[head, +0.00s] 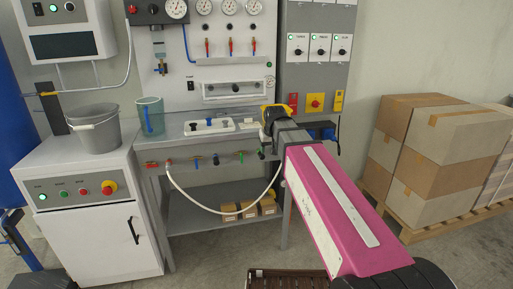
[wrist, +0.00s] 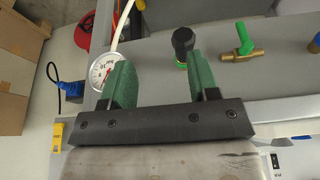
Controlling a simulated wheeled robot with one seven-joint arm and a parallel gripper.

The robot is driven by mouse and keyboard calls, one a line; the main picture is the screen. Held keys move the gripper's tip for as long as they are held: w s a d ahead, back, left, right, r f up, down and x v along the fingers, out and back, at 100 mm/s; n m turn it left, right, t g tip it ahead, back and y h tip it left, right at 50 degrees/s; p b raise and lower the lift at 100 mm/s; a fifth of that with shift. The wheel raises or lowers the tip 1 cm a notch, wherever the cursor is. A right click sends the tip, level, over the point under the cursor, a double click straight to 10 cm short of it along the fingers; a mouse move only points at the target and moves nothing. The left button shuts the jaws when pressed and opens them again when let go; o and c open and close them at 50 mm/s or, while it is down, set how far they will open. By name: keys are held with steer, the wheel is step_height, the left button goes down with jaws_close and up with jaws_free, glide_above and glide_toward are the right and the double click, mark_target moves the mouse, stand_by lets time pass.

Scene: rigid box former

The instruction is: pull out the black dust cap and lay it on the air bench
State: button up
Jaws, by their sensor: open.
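The black dust cap (wrist: 184,42) is a round black plug on the front of the bench, seen in the wrist view just beyond the tip of the right-hand green finger. In the head view it appears as a small dark fitting (head: 261,154) at the right end of the fitting row. My gripper (wrist: 152,78) is open, with nothing between its two green fingers. The cap lies ahead and to the right of the gap, apart from any grip. In the head view my arm hides the fingers. The air bench (head: 176,123) has a grey top with a back panel.
A brass valve with a green handle (wrist: 244,42) sits beside the cap. A pressure gauge (wrist: 103,70) shows beside the left finger. A white hose (head: 205,207) loops under the bench front.

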steer(key=shift+w+a+f, duration=0.55)
steer(key=shift+a+f, duration=0.05)
steer(key=shift+f, duration=0.3)
steer(key=shift+w+a+f, duration=0.5)
steer(key=shift+a+f, duration=0.15)
steer(key=shift+f, duration=0.25)
steer(key=shift+w+a+f, duration=0.55)
steer(key=shift+a+f, duration=0.05)
steer(key=shift+f, duration=0.3)
jaws_close()
steer(key=shift+s+d, duration=0.15)
steer(key=shift+s, duration=0.45)
steer(key=shift+s+d, duration=0.25)
steer(key=shift+s, duration=0.6)
steer(key=shift+s+d, duration=0.25)
steer(key=shift+s, duration=0.55)
steer(key=s+d+r+m, duration=0.1)
steer(key=s+d+r, duration=0.2)
steer(key=d, duration=0.6)
steer(key=s+d+r+m+h, duration=0.1)
steer(key=s+d+r+m, duration=0.1)
steer(key=d, duration=0.7)
steer(key=shift+s+d+r+t, duration=0.3)
steer(key=shift+s+r, duration=0.1)
steer(key=shift+s, duration=0.15)
